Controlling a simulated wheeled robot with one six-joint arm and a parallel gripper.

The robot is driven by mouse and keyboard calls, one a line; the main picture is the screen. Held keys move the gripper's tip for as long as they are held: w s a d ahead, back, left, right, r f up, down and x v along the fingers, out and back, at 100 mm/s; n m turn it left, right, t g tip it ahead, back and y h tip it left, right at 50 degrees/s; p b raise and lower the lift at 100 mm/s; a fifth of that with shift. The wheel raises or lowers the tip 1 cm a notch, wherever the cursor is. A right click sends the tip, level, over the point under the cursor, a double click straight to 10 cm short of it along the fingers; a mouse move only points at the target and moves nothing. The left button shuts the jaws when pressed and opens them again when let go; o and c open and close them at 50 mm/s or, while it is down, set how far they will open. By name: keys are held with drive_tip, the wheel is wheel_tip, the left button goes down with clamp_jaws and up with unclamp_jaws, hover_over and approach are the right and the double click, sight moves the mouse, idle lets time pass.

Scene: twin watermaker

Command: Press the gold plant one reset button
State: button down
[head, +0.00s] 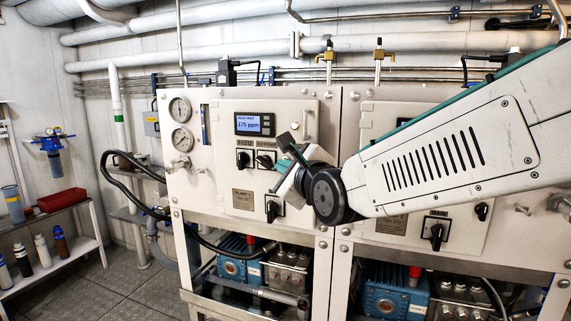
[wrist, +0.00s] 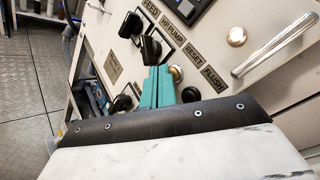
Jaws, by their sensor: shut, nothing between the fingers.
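The gold reset button (wrist: 176,73) shows in the wrist view, below the RESET label (wrist: 194,54). It is small and round and sits just right of my fingertips, partly covered by them. My gripper (wrist: 158,70) has its teal fingers shut together with nothing between them. The tips are close to the panel face; I cannot tell whether they touch the button. In the head view my wrist stands in front of the plant one panel (head: 226,180) and hides the button.
Black rotary knobs (wrist: 131,25) stand close to the fingers, by the FEED and HP PUMP labels. A second button (wrist: 190,94) lies near the FLUSH label (wrist: 213,80). A metal handle (wrist: 275,43) sticks out at right. The display (head: 254,124) reads 175 ppm.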

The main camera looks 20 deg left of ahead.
drive_tip(key=shift+w, duration=0.45)
idle(0.3)
drive_tip(key=shift+s, duration=0.9)
drive_tip(key=shift+s+a, duration=0.15)
drive_tip(key=shift+s, duration=1.1)
drive_tip(key=shift+s+a, duration=0.1)
drive_tip(key=shift+s, duration=1.15)
